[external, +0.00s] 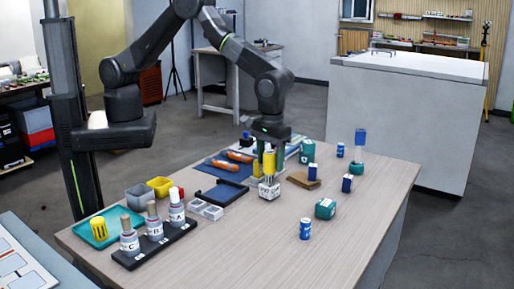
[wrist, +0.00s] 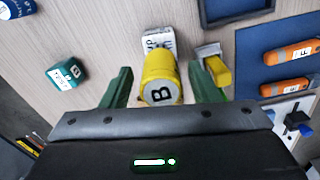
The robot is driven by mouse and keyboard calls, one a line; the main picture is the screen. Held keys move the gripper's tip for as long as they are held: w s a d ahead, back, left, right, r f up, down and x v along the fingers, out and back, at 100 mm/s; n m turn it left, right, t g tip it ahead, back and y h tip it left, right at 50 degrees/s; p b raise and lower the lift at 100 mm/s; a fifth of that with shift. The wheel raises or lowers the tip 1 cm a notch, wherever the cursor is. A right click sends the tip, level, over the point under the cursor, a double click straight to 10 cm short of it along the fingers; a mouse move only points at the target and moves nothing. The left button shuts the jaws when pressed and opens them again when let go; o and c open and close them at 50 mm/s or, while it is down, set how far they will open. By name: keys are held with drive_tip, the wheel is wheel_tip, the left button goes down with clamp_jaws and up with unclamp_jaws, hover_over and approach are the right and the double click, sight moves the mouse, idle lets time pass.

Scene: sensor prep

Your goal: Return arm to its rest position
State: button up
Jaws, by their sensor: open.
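My gripper (external: 267,150) points down over the middle of the wooden table (external: 345,240). In the wrist view its two green fingers stand apart, with my gripper (wrist: 163,76) open around a yellow cylinder marked B (wrist: 160,82). The cylinder also shows in the external view (external: 269,163), upright on a small whitish block (external: 269,190). A gap shows on each side of the cylinder in the wrist view, so the fingers do not appear to touch it. My arm reaches out over the table from the column at left.
A black rack (external: 155,244) with bottles A, B and C stands front left, beside a teal tray (external: 92,238). A teal box (external: 325,208) and a blue can (external: 305,229) stand to the right. Orange tools (external: 222,165) lie behind left. The front right tabletop is clear.

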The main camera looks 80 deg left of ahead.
sight(270, 152)
drive_tip(key=shift+r, duration=1.6)
drive_tip(key=shift+f, duration=1.6)
wheel_tip(270, 152, up, 12)
drive_tip(key=b, duration=0.2)
wheel_tip(270, 152, down, 12)
drive_tip(key=shift+s+f+p, duration=0.1)
drive_tip(key=shift+f+p, duration=0.1)
drive_tip(key=shift+p, duration=1.05)
drive_tip(key=r+b, duration=0.1)
drive_tip(key=r, duration=0.4)
drive_tip(key=r+b, duration=0.1)
drive_tip(key=r, duration=0.4)
drive_tip(key=shift+s+a, duration=0.2)
drive_tip(key=s+a+f+m+b, duration=0.1)
drive_tip(key=s+a+f+m, duration=0.1)
drive_tip(key=s+a, duration=0.65)
drive_tip(key=s+a+f+m+b, duration=0.1)
drive_tip(key=s+a+f, duration=0.3)
drive_tip(key=s, duration=0.7)
drive_tip(key=f, duration=0.2)
drive_tip(key=a+f, duration=0.1)
drive_tip(key=f, duration=0.4)
drive_tip(key=shift+w+a+f+p, duration=0.1)
drive_tip(key=shift+a+f+p, duration=0.05)
drive_tip(key=shift+f+p, duration=0.15)
